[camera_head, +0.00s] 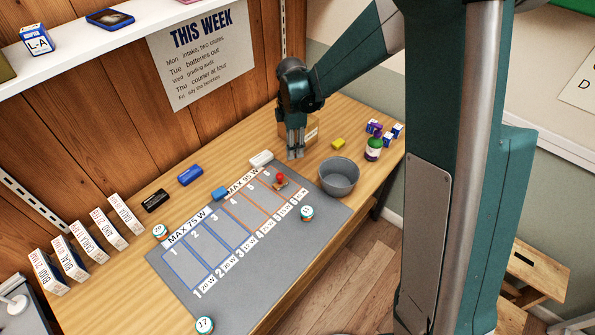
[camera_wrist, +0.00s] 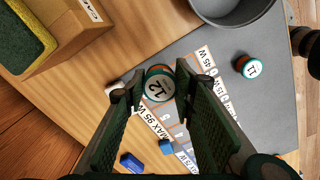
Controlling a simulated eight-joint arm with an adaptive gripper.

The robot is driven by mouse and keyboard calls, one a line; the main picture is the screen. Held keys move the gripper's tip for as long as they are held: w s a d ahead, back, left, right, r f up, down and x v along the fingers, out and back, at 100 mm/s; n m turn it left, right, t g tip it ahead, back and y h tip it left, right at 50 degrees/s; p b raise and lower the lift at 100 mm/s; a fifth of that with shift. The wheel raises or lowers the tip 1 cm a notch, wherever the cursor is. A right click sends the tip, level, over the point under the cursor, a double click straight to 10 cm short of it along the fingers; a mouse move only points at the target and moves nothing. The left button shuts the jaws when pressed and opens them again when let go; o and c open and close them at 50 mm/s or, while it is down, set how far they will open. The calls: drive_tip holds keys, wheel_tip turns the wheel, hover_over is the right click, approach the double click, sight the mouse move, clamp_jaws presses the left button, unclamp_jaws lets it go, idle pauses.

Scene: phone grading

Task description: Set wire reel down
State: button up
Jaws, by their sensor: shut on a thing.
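My gripper (camera_head: 295,155) points down above the back edge of the grey mat (camera_head: 250,270), in front of a cardboard box. In the wrist view, my gripper (camera_wrist: 156,84) is shut on a round wire reel (camera_wrist: 158,86) labelled 12, with a pale top and an orange and teal side. The fingers hold it from both sides. I cannot make out this reel in the head view. The mat has numbered slots in blue and orange outline, under MAX 75 W and MAX 95 W headings. Its gap to the surface below is unclear.
A grey bin (camera_head: 339,178) stands right of my gripper. Reel 11 (camera_head: 306,212), reel 17 (camera_head: 204,325) and another reel (camera_head: 160,232) stand around the mat. A red-topped object (camera_head: 280,179) and a blue block (camera_head: 220,193) are on it. Most slots are clear.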

drive_tip(key=shift+w+d, duration=0.7)
drive_tip(key=shift+d, duration=0.3)
drive_tip(key=shift+f, duration=0.1)
drive_tip(key=shift+f+b, duration=0.45)
drive_tip(key=shift+f, duration=2.6)
drive_tip(key=shift+f, duration=1.85)
drive_tip(key=shift+f+b, duration=0.45)
drive_tip(key=shift+b, duration=0.2)
drive_tip(key=o, duration=0.9)
drive_tip(key=shift+c, duration=0.2)
